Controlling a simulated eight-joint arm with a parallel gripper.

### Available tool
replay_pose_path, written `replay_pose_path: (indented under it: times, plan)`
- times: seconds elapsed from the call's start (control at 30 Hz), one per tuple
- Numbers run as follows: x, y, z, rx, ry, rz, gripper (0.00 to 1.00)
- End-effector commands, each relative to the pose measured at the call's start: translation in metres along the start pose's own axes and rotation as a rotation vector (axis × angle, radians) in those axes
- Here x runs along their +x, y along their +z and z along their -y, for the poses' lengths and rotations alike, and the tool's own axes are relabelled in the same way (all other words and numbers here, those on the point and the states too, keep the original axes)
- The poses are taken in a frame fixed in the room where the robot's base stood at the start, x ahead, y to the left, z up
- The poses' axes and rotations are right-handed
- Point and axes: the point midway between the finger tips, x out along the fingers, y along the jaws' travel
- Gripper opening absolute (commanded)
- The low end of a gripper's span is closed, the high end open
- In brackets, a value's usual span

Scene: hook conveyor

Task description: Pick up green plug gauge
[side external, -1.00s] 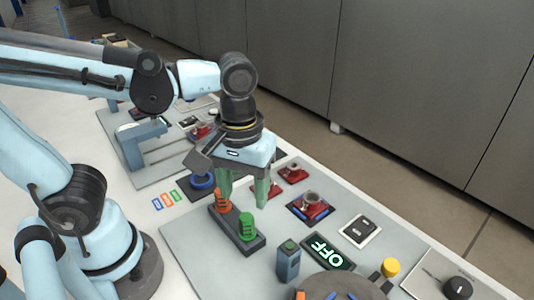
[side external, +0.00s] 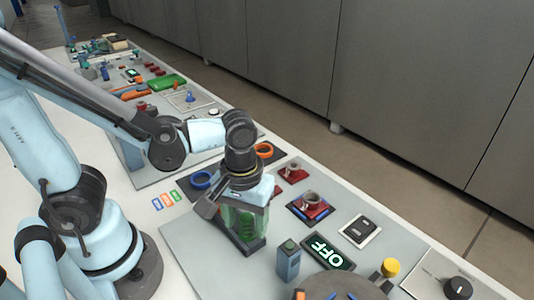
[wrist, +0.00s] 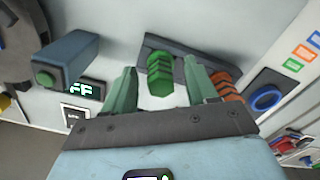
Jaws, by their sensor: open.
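The green plug gauge (wrist: 160,74) is a ribbed green cylinder standing in a dark holder block (wrist: 187,50). In the wrist view it shows between the two green fingers of my gripper (wrist: 163,82), which is open with a gap on both sides. In the side view the gauge (side external: 246,224) is partly hidden behind a finger of my gripper (side external: 246,222), which is low over the holder (side external: 250,246). An orange ribbed plug gauge (wrist: 228,86) stands in the same holder, just beyond the right finger in the wrist view.
A grey-blue block with a green button (side external: 289,260) stands close to the right of the holder. An OFF display (side external: 327,252) and red clamp-like parts (side external: 310,202) are farther right. A blue ring (side external: 201,180) and an orange ring (side external: 264,150) lie behind the gripper.

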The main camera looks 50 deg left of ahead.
Motion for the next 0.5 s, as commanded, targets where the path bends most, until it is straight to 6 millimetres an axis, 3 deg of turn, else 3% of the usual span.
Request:
replay_pose_path:
  times: [0.2,0.5]
  plan:
    - [0.0125,-0.0001,0.0003,0.0,0.001,0.0,0.57]
    - [0.0139,0.0001,0.0005,0.0,0.001,0.0,0.57]
